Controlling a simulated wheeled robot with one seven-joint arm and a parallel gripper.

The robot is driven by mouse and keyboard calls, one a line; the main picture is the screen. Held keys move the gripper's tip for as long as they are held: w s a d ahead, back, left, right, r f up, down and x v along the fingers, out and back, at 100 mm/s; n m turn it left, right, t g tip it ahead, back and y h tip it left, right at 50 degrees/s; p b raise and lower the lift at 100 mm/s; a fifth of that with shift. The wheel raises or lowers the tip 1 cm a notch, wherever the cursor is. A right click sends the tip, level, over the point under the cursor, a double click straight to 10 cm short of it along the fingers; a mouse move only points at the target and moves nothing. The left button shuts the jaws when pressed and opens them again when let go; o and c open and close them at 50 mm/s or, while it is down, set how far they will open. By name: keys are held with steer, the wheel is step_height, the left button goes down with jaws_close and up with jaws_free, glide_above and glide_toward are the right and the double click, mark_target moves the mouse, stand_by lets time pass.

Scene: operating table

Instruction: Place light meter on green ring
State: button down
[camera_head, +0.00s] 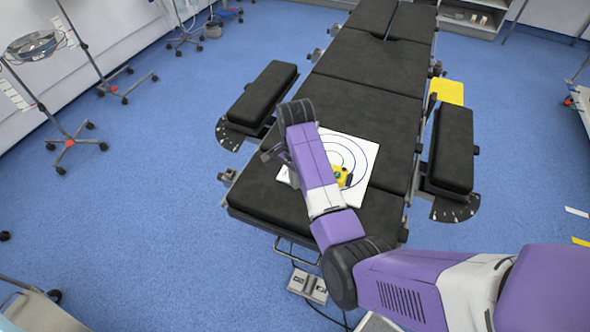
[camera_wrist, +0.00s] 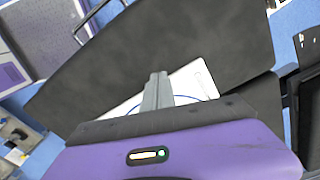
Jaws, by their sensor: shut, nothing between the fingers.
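A white sheet with concentric rings (camera_head: 362,188) lies on the black operating table. A blue ring arc shows on it, but my arm covers much of the sheet and I cannot make out the green ring. A small yellow object with a dark and greenish part (camera_head: 342,176), likely the light meter, sits on the sheet, partly hidden by my arm. My gripper (camera_wrist: 158,78) is shut and empty in the wrist view, with the sheet (camera_wrist: 196,78) behind its fingers. The yellow object does not show in the wrist view.
The operating table (camera_head: 368,97) has padded side rests at left (camera_head: 262,92) and right (camera_head: 454,140). A yellow panel (camera_head: 447,91) sticks out at its right edge. Wheeled stands (camera_head: 68,141) are on the blue floor at left. The table's far part is clear.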

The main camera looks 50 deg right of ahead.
steer(key=d, duration=0.2)
steer(key=d+p, duration=0.1)
steer(key=shift+d+f, duration=0.2)
steer(key=shift+d, duration=0.35)
steer(key=d+b, duration=0.1)
steer(key=d, duration=0.6)
steer(key=shift+d, duration=0.2)
